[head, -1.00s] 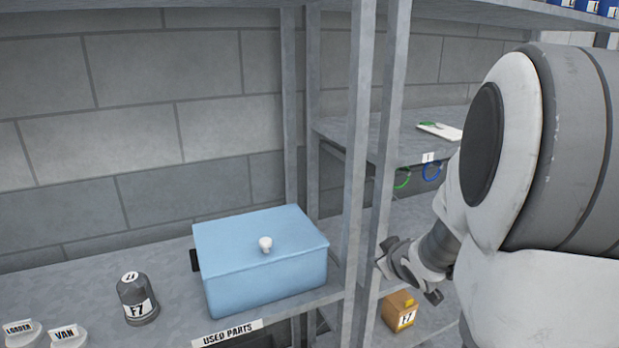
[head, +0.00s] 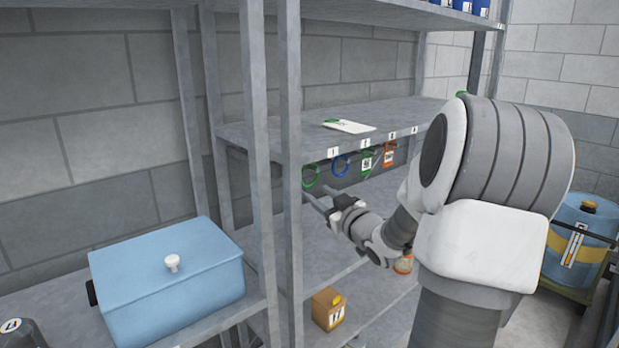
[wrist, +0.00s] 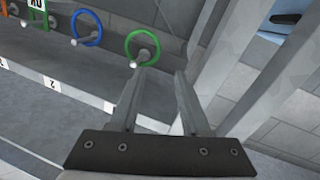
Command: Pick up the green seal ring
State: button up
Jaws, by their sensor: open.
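The green seal ring (head: 311,177) hangs at the left end of the row under the shelf's front edge in the head view. In the wrist view the green ring (wrist: 143,46) hangs around a peg, just beyond the left fingertip. My gripper (head: 314,199) is open and empty, with its fingers pointing toward the ring from below. In the wrist view my gripper (wrist: 166,75) shows two parted fingers, and the ring is not between them. I cannot tell whether a finger touches the ring.
A blue ring (head: 341,166) hangs right of the green one, then a tagged green item (head: 367,163) and an orange one (head: 389,153). A shelf post (head: 288,130) stands close left of my gripper. A light blue box (head: 170,285) stands left.

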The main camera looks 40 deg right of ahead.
jog(key=w+d, duration=0.1)
jog(key=w, duration=0.9)
jog(key=shift+d+r, duration=0.2)
jog(key=shift+d, duration=0.1)
grip_shut()
dwell(1.0)
